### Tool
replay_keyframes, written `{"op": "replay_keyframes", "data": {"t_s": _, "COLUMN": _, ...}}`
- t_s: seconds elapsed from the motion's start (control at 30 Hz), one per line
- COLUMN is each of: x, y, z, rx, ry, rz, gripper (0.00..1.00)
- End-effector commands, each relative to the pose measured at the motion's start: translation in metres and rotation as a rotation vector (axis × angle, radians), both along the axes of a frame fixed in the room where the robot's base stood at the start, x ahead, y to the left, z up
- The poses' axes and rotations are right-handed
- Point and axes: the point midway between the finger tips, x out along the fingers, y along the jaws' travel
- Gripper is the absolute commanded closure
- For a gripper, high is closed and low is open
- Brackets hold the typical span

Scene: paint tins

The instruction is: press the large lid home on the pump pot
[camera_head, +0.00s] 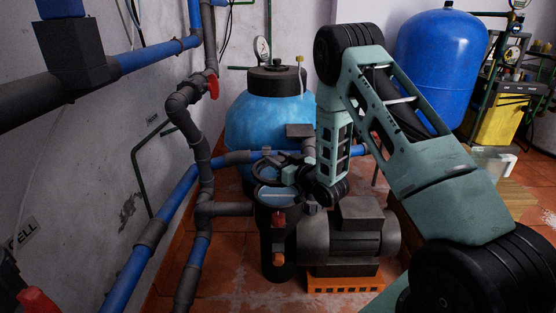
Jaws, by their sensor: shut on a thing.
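The pump pot (278,228) is a dark upright body in the middle of the view, in front of the blue tank. Its round top shows a pale blue patch inside a dark rim. The large lid (264,168) looks like a dark round piece at the far upper side of the pot's mouth. My gripper (291,174) reaches down from the right and is shut on the lid near its right side. The lid is held above or against the pot's rim; I cannot tell whether they touch. My gripper's fingers are small and partly hidden by dark parts.
The pump motor (350,236) stands right of the pot on an orange block (343,283). A blue filter tank (268,125) is behind. Grey and blue pipes (200,155) with a red valve handle (213,87) run close on the left. Tiled floor (235,288) is clear in front.

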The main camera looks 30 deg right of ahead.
Motion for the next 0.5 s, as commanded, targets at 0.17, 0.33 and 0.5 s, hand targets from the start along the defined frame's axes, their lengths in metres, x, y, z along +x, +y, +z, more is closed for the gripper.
{"op": "replay_keyframes", "data": {"t_s": 0.17, "x": 0.000, "y": 0.000, "z": -0.013, "rx": 0.000, "ry": -0.001, "rz": 0.000, "gripper": 0.77}}
{"op": "replay_keyframes", "data": {"t_s": 0.33, "x": 0.000, "y": 0.000, "z": -0.028, "rx": 0.000, "ry": -0.001, "rz": 0.000, "gripper": 0.77}}
{"op": "replay_keyframes", "data": {"t_s": 0.5, "x": 0.000, "y": 0.000, "z": -0.044, "rx": 0.000, "ry": -0.001, "rz": 0.000, "gripper": 0.77}}
